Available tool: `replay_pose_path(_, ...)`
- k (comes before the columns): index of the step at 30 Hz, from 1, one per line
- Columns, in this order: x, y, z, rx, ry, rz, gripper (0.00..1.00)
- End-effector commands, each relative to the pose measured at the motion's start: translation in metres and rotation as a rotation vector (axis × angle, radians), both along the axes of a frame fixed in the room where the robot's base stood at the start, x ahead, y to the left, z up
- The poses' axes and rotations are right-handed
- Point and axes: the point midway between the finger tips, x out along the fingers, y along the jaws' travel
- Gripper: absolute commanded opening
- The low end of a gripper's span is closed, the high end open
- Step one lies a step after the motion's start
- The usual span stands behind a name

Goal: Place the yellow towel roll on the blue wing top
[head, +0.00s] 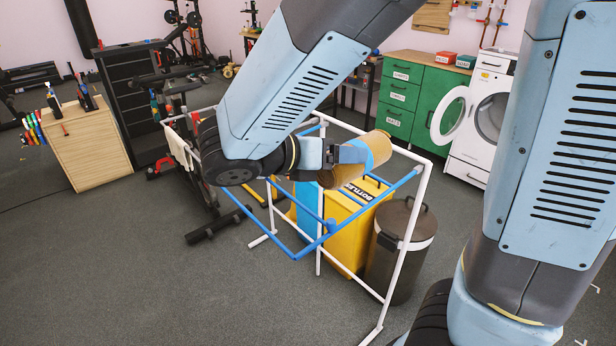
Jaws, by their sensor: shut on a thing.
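The yellow towel roll (380,147) is a tan-yellow cylinder, lying tilted in the head view near the middle. My gripper (354,158) is shut around its middle and holds it above the rack. The blue wing (382,197) is a frame of blue tubes on the near side of a white tube rack (425,185). The roll appears above and behind the wing's near right tube in the picture. I cannot tell how large the gap is. My arm hides part of the rack's left side.
A yellow bin (345,232) and a dark lidded bin (400,245) stand under and behind the rack. A wooden drawer cabinet (92,150) stands at left. A green cabinet (410,98) and a white washer (490,110) with open door stand behind. The near floor is clear.

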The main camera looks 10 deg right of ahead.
Motion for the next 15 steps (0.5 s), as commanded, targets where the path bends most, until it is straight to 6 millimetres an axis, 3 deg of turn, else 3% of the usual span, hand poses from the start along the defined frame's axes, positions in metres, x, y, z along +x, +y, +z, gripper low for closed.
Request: replay_pose_path(15,0.082,0.02,-0.045,-0.004,0.003,-0.001,0.0)
